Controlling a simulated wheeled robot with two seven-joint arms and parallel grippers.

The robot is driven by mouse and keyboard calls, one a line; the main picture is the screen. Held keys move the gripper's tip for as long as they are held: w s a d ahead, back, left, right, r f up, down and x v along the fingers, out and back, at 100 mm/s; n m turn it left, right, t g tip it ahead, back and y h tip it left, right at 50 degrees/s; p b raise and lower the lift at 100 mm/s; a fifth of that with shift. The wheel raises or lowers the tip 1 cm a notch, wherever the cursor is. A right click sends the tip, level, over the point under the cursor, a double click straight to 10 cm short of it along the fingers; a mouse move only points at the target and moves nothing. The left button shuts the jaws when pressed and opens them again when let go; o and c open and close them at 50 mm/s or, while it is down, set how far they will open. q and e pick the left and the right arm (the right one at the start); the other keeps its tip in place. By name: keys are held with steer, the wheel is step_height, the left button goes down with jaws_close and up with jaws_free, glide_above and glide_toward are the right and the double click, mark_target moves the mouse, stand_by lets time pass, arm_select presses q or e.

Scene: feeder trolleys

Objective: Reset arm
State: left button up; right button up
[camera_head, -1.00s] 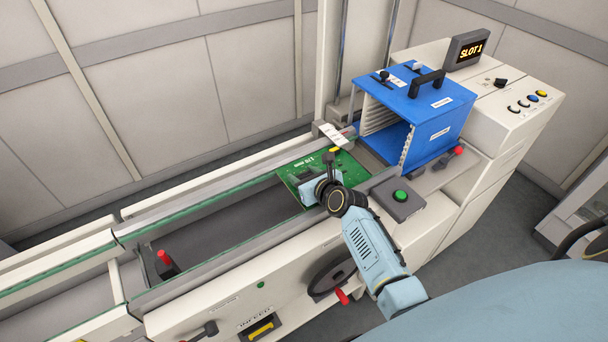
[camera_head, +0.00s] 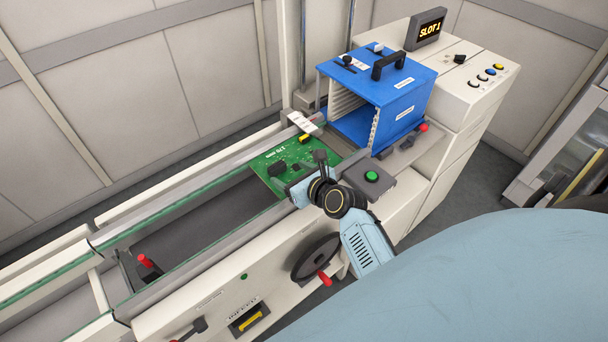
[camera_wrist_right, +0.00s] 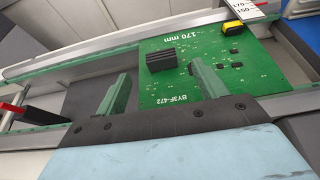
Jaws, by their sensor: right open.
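My right gripper (camera_head: 292,183) is over the near rail of the conveyor, at the near edge of a green circuit board (camera_head: 270,159). In the right wrist view its two green fingers (camera_wrist_right: 163,88) are spread apart with nothing between them. The board (camera_wrist_right: 185,60) lies flat between the rails, in front of the open blue magazine (camera_head: 412,98). It carries a black block (camera_wrist_right: 170,60) and a yellow-and-black part (camera_wrist_right: 233,28). My left gripper is not in view.
A control box with a green button (camera_head: 371,176) stands beside the near rail. A handwheel (camera_head: 316,257) and a red-knobbed lever (camera_head: 147,261) are on the trolley. A display reads SLOT 1 (camera_head: 430,29). The belt left of the board is empty.

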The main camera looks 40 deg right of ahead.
steer(key=v, duration=0.5)
steer(key=shift+s, duration=0.15)
